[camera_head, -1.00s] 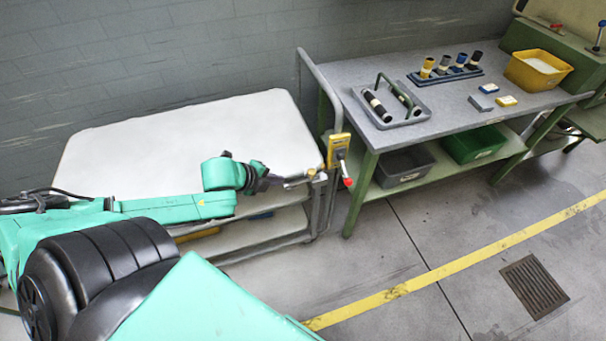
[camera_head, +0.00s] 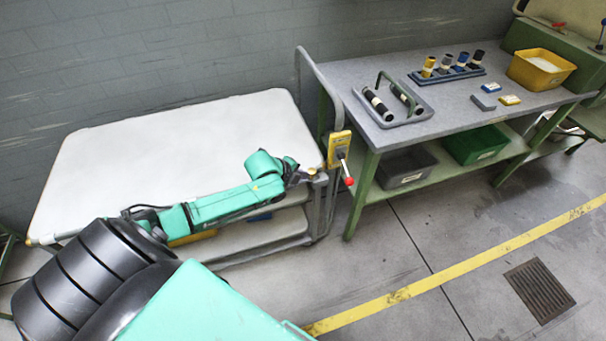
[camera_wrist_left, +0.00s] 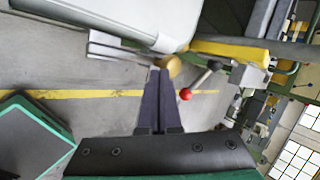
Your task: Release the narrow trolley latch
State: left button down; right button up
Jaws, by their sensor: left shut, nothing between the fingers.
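The trolley (camera_head: 170,140) has a white top and a grey push handle at its right end. A yellow latch plate (camera_head: 339,147) sits at that end, with a lever ending in a red knob (camera_head: 349,181) that hangs down. In the left wrist view the latch plate (camera_wrist_left: 225,50) is at upper right, and the red knob (camera_wrist_left: 186,94) is just right of the fingers. My left gripper (camera_head: 312,172) is shut and empty, left of the lever by the trolley's corner. The fingertips (camera_wrist_left: 158,72) appear apart from the knob. My right gripper is out of view.
A green workbench (camera_head: 440,100) stands right of the trolley, with a tool tote (camera_head: 408,118), a rack of cylinders (camera_head: 450,77) and a yellow bin (camera_head: 540,68). Crates sit on its lower shelf. The floor in front is clear, with a yellow line (camera_head: 450,274) and a drain grate (camera_head: 539,291).

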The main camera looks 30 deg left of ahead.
aim_at(319, 170)
pick_arm(q)
jog(key=shift+w, duration=0.1)
jog(key=w+d+b, duration=0.1)
jog(key=w, duration=0.1)
jog(key=w+d+b, duration=0.1)
jog(key=w+d, duration=0.1)
jog(key=shift+d, duration=0.25)
dwell(0.3)
